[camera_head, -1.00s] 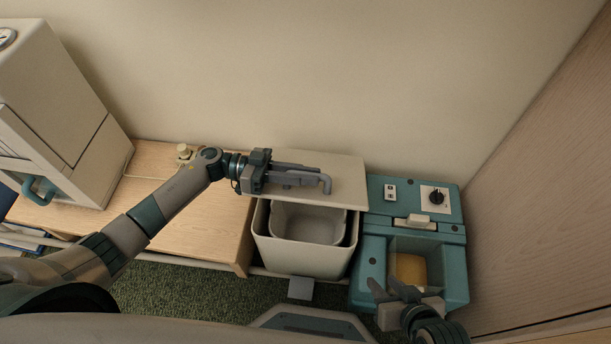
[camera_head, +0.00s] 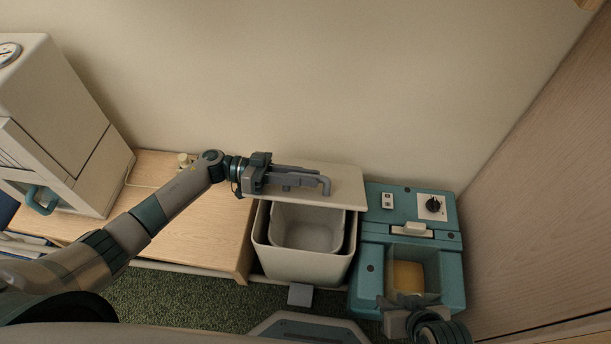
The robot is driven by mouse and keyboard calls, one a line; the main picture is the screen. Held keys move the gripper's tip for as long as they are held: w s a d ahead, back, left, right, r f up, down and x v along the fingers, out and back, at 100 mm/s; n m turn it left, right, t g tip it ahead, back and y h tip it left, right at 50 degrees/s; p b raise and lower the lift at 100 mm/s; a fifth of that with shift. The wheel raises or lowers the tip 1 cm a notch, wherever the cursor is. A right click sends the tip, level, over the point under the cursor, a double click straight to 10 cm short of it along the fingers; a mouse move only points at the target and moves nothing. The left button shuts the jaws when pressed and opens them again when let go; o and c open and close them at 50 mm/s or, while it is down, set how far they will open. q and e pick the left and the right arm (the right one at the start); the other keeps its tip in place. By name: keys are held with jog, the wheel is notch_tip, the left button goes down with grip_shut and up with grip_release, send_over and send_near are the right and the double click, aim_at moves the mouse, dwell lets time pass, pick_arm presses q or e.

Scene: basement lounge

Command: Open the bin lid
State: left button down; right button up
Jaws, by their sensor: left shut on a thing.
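The bin (camera_head: 300,264) is a cream box with a grey inner bucket (camera_head: 308,229), standing between the wooden bench and a teal machine. Its flat cream lid (camera_head: 345,187) is raised and tilted back toward the wall, so the front of the bucket shows. A grey pedal (camera_head: 300,294) is at the bin's front foot. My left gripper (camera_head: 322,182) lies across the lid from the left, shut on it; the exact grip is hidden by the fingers. My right gripper (camera_head: 407,301) is at the lower right, in front of the teal machine, away from the lid; its jaw gap is unclear.
The teal machine (camera_head: 375,240) with a dial and an open yellow-bottomed well stands close right of the bin. A wooden bench (camera_head: 205,232) with a cream cabinet (camera_head: 60,110) is on the left. The wall is close behind the lid; a wood panel closes the right.

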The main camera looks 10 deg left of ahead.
pick_arm(q)
jog(key=shift+w+a, duration=0.1)
jog(key=c, duration=1.7)
grip_release()
jog(key=shift+f, duration=0.1)
jog(key=shift+a, duration=0.1)
